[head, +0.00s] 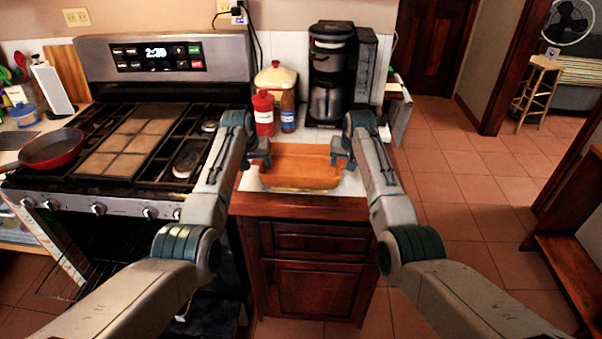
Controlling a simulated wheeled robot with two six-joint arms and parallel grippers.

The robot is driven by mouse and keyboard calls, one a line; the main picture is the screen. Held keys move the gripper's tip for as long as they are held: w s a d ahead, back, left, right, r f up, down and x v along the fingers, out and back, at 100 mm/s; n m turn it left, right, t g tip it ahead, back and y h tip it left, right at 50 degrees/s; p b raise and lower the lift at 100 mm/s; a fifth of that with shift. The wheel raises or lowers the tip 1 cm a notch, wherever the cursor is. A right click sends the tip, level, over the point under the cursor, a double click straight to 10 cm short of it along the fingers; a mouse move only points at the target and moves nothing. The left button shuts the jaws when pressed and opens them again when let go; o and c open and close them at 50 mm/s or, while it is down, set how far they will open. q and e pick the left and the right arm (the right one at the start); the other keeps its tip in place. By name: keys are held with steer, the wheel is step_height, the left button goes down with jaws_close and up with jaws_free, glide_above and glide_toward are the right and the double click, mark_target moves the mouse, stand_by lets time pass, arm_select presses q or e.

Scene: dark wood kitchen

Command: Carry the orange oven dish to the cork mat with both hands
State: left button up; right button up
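The orange oven dish (300,168) is a rectangular dish on the white counter between the stove and the coffee maker. My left gripper (262,158) is at the dish's left end, and my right gripper (341,156) is at its right end. Both look close to or touching the rim. The fingers are small and dark here, so I cannot tell whether they are closed on it. A tan, square-patterned rectangle (125,142) lies in the middle of the stove top; I cannot tell if it is the cork mat. No other clear mat shows.
A red pan (52,149) sits on the stove's left side. Behind the dish stand a red bottle (263,114), a blue-labelled jar (288,112), a yellow lidded pot (275,80) and a black coffee maker (330,75). The tiled floor at right is open.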

steer(key=shift+a+r, duration=0.1)
steer(key=shift+r, duration=0.05)
arm_select(q)
steer(key=v, duration=1.2)
arm_select(e)
steer(key=v, duration=1.1)
steer(key=shift+s+r, duration=0.15)
steer(key=shift+r, duration=0.2)
